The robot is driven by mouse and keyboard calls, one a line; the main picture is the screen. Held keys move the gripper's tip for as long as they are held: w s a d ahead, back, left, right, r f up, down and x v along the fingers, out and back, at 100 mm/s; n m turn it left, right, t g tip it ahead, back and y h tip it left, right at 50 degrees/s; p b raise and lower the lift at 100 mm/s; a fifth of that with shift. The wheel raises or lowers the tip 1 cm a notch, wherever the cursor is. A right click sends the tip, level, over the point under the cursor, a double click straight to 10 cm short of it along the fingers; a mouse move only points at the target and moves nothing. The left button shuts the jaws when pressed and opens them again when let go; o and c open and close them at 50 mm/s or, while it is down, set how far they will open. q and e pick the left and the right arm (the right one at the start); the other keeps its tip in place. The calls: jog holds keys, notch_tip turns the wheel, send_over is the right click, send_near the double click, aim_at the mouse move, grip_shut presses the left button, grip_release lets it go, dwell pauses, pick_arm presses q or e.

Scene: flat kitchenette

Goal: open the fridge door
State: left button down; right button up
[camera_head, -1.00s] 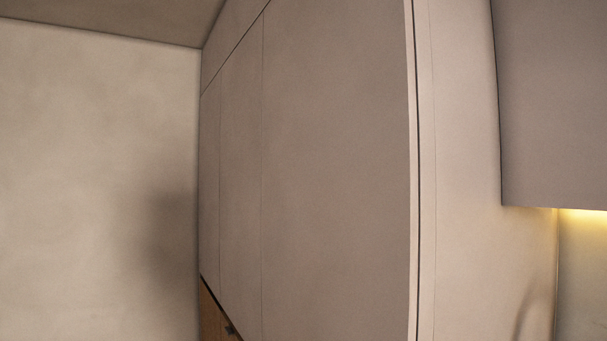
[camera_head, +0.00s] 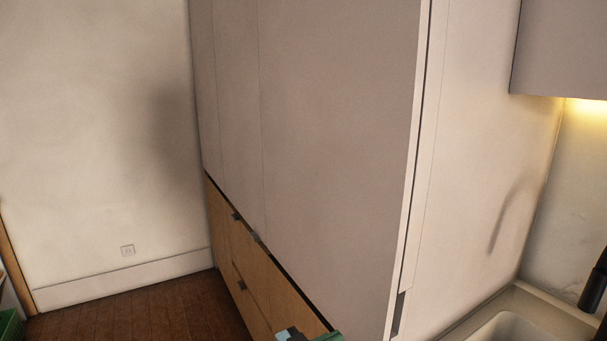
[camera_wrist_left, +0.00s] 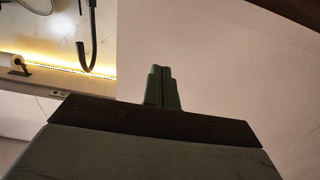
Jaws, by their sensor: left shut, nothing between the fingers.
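The fridge door appears to be the large plain beige panel (camera_head: 335,140) of the tall cabinet in the head view. It looks shut, with a narrow dark gap along its right edge. A dark recess (camera_head: 398,313) shows low on that edge. Only a small green part of my left gripper (camera_head: 328,337) shows at the bottom edge of the head view, in front of the door's lower part. In the left wrist view its green fingers (camera_wrist_left: 163,86) are together and empty, with a pale flat surface behind them. I cannot tell whether they touch it. My right gripper is not in view.
Wooden drawers (camera_head: 250,265) with dark pulls sit below the beige panels. A sink (camera_head: 515,328) and black tap (camera_head: 594,285) stand at the right, under a lit wall cabinet (camera_head: 560,50). The wooden floor (camera_head: 150,312) at the left is mostly clear.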

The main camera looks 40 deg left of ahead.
aim_at(360, 326)
pick_arm(q)
jog(key=shift+b+x, duration=0.8)
jog(key=shift+x, duration=1.9)
jog(key=shift+s+a, duration=0.1)
jog(key=shift+s, duration=0.25)
jog(key=p+v, duration=0.6)
jog(key=v, duration=0.7)
jog(key=shift+p, duration=0.35)
jog(key=shift+s+a, duration=0.1)
jog(key=shift+f, duration=0.1)
